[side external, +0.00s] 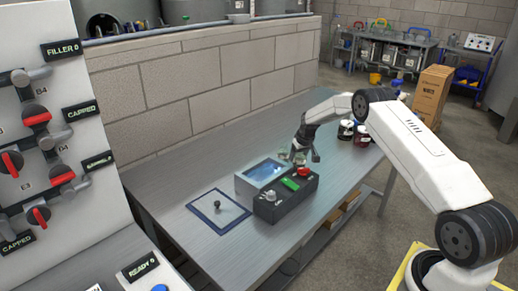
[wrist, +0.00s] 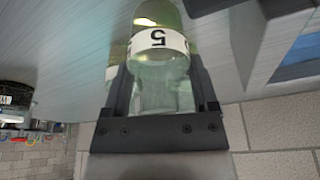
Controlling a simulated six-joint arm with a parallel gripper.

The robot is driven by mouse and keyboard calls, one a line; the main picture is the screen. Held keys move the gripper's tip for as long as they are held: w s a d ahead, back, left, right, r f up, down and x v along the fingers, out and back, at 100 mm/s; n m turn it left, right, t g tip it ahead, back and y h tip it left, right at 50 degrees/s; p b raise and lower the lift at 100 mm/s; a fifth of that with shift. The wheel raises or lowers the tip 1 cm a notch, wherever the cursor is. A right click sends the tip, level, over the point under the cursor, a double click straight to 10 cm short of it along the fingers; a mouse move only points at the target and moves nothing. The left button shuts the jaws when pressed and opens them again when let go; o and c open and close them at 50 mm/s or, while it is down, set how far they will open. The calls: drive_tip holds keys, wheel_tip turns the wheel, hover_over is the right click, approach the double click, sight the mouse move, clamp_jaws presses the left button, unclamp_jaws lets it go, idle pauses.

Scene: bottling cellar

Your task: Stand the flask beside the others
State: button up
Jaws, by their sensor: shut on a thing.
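My gripper (side external: 306,152) is above the table, just behind the box with the blue window. In the wrist view, its two dark fingers (wrist: 160,95) are shut on a clear, greenish glass flask (wrist: 165,85). The flask has a white band with a 5 that appears upside down in this view. In the side view the flask is small and partly hidden by the gripper. Other dark-filled vessels (side external: 345,130) stand together farther along the table, partly behind my arm. One dark vessel with a label (wrist: 14,97) shows at the wrist view's left edge.
A box with a blue window (side external: 263,172) and a black control box (side external: 285,197) with a red button stand near the gripper. A blue-bordered square (side external: 218,212) with a small dark knob lies in front. A block wall (side external: 200,90) runs behind the table (side external: 180,185).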

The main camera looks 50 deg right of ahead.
drive_tip(key=shift+f, duration=0.6)
idle(1.6)
drive_tip(key=o, duration=1.3)
drive_tip(key=shift+r, duration=3)
